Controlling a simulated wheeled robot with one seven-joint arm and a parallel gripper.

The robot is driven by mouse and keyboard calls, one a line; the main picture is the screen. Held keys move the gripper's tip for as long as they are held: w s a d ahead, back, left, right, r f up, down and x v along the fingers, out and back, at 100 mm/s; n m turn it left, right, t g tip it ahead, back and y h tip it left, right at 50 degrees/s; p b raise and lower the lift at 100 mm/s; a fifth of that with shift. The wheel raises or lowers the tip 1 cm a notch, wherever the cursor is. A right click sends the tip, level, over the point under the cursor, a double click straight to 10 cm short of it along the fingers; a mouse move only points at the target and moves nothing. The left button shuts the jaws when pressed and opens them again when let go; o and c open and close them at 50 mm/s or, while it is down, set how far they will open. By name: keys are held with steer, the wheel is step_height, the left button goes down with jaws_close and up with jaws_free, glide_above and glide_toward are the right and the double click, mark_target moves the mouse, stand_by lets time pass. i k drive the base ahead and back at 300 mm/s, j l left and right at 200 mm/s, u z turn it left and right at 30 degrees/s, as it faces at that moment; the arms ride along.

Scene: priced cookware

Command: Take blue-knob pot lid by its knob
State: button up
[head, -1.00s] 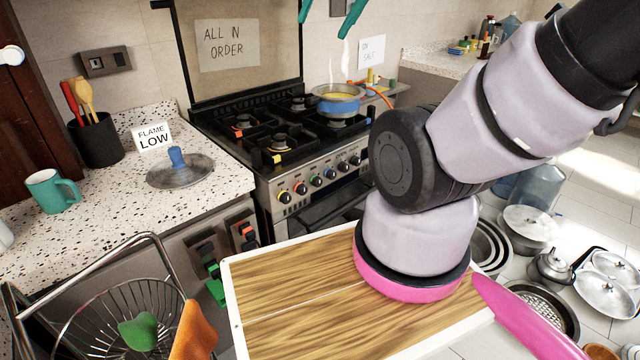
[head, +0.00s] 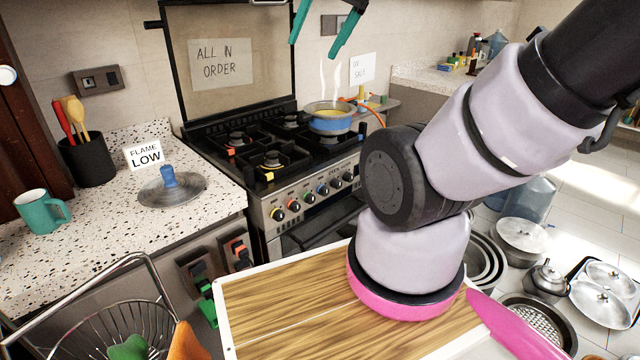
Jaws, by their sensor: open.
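The pot lid (head: 190,192) is a round metal disc lying on the speckled counter left of the stove. Its blue knob (head: 169,176) stands upright at its middle. My gripper (head: 315,50) shows at the top edge of the head view as two green fingers, spread apart with nothing between them. In the picture it is above and to the right of the lid, in front of the wall behind the stove, well apart from the knob.
A "FLAME LOW" sign (head: 145,154) stands right behind the lid. A teal mug (head: 42,212) and a black utensil holder (head: 88,160) are to its left. A steaming blue pot (head: 330,122) sits on the stove (head: 290,185). A wire basket (head: 75,325) is in front of the counter.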

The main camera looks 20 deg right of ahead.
mark_target(171, 189)
steer(key=i+l+u, duration=0.2)
steer(key=l+u, duration=0.2)
steer(key=i+l+u, duration=0.15)
steer(key=l+u, duration=0.7)
steer(key=i, duration=0.05)
